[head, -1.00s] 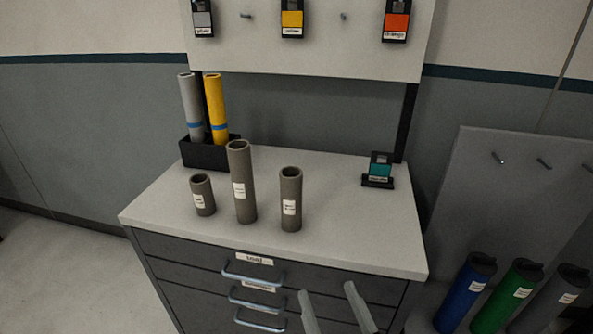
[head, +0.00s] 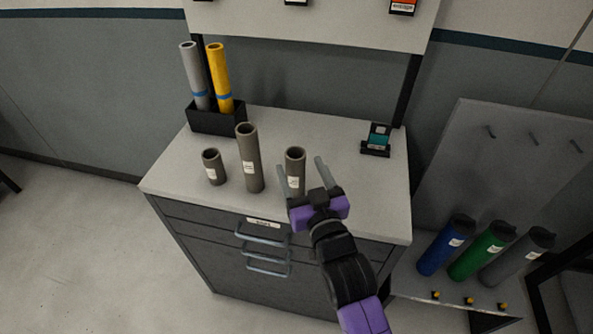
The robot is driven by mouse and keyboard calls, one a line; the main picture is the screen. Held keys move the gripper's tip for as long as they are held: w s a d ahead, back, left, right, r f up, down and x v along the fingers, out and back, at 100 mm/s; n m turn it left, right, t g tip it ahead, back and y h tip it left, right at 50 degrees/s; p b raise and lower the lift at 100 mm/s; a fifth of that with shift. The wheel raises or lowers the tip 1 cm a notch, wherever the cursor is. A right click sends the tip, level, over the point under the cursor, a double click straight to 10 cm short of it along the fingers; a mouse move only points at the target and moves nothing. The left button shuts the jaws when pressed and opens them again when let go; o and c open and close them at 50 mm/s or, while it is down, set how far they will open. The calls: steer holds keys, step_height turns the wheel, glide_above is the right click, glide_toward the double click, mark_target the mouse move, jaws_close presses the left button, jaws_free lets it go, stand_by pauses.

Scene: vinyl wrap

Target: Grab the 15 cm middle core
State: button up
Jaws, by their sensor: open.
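Three grey-brown cores with white labels stand upright on the cabinet top. The short core (head: 212,167) is on the left, the tallest (head: 249,158) stands in the middle of the row, and the medium-height core (head: 295,161) is on the right. The label print is too small to read. My gripper (head: 300,164) is open, its two grey fingers pointing toward the medium-height core. In the picture one finger is on each side of that core, and the gripper body hides its base. I cannot tell whether the fingers reach around it or stop in front.
The cabinet top (head: 367,200) is clear at the right front. A black box (head: 217,121) with grey and yellow rolls stands at the back left. A teal swatch on a black stand (head: 376,140) is at the back right.

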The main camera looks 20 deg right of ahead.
mark_target(300, 163)
steer(key=w, duration=0.1)
steer(key=w+p, duration=0.1)
steer(key=w, duration=0.1)
steer(key=shift+w+d, duration=0.25)
steer(key=shift+d, duration=0.1)
steer(key=shift+w, duration=0.8)
jaws_close()
